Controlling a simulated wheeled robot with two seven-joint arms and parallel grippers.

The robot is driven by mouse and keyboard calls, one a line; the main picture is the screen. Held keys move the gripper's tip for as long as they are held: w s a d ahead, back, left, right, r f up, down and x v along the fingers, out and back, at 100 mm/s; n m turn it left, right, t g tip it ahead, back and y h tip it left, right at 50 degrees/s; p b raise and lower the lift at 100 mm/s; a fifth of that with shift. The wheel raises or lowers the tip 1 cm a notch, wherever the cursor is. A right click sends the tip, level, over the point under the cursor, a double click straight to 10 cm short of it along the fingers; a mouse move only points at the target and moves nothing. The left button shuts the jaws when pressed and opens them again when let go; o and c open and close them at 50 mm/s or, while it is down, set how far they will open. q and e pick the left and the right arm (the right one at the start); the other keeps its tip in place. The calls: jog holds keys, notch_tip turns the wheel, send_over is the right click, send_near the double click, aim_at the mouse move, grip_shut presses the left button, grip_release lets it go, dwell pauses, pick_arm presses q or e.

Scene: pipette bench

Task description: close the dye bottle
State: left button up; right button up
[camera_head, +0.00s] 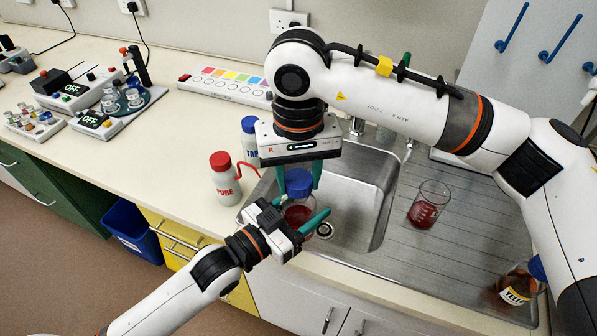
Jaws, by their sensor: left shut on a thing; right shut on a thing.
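The dye bottle (297,214) is clear with red liquid in it and is upright, at the front left edge of the sink. Its blue cap (298,183) is at the top of the bottle; whether it is seated or just above the neck I cannot tell. My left gripper (302,216) comes from the front left and is shut on the bottle's body, which it partly hides. My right gripper (299,187) points down from above, its green fingers shut on the blue cap from both sides.
The red-capped PURE bottle (226,182) and the TAP bottle (250,143) stand close left of the grippers. The sink basin (362,190) is right of them.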

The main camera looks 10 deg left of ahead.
jog(key=shift+f, duration=0.55)
